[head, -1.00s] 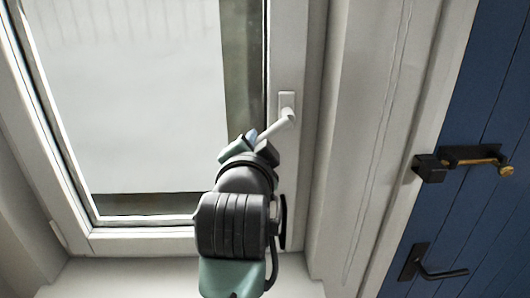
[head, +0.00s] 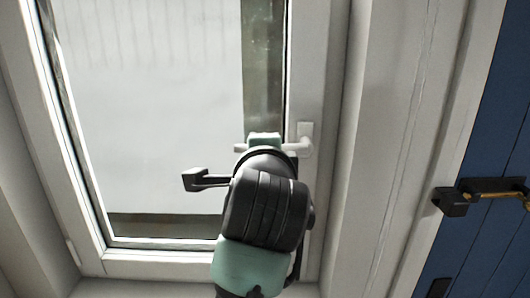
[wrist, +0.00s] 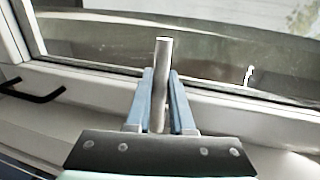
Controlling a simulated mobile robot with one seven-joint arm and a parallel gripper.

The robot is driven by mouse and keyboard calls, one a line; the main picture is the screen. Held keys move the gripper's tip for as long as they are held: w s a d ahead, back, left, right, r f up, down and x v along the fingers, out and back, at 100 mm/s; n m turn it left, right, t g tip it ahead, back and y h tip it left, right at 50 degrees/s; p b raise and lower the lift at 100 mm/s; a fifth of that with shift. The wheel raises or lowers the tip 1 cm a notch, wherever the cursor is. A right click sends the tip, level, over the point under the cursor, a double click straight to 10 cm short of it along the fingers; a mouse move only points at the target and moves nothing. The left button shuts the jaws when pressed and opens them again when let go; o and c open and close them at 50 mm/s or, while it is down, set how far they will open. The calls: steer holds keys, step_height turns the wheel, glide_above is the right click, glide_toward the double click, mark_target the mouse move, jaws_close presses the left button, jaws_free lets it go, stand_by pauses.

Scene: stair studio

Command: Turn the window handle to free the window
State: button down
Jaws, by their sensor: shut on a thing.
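The white window handle (head: 301,145) sits on the right-hand stile of the window frame. Its lever lies about level, pointing left from its base plate. My gripper (head: 264,141) is around the lever, seen from behind, and its dark wrist hides part of the frame. In the wrist view, the lever (wrist: 161,85) runs between the two blue-grey fingers, and my gripper (wrist: 160,76) is shut on it. The lever's free end sticks out past the fingertips. The window sash (head: 150,256) looks shut in its frame.
A blue door (head: 500,130) stands to the right, with a black and brass bolt (head: 455,200) on it. A pale wall reveal (head: 385,130) lies between window and door. A black bar handle (wrist: 35,95) shows at left in the wrist view.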

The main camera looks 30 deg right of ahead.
steer(key=shift+r, duration=0.15)
stand_by(0.3)
steer(key=c, duration=0.8)
jaws_free()
steer(key=shift+s, duration=0.1)
steer(key=b+v, duration=0.3)
steer(key=v, duration=0.9)
steer(key=shift+s+a+r, duration=0.1)
steer(key=shift+s+a, duration=0.15)
steer(key=shift+s, duration=0.05)
steer(key=s+a+r+n+t+y, duration=0.1)
steer(key=a+r+n+t, duration=0.3)
steer(key=n, duration=0.4)
steer(key=s+a+r+n+t+y, duration=0.1)
steer(key=a+r+n+t+y, duration=0.3)
steer(key=a+n, duration=0.4)
steer(key=s+a+r+n+t+y, duration=0.1)
steer(key=a+r+n+t+y, duration=0.2)
steer(key=a+r+n+t, duration=0.2)
steer(key=shift+s+a+r+n+t, duration=0.1)
steer(key=shift+a+r+n+t, duration=0.1)
steer(key=shift+a+r+n, duration=0.5)
steer(key=shift+s+a+r+n+t, duration=0.15)
steer(key=shift+a+r+n+t, duration=0.15)
steer(key=shift+n, duration=0.8)
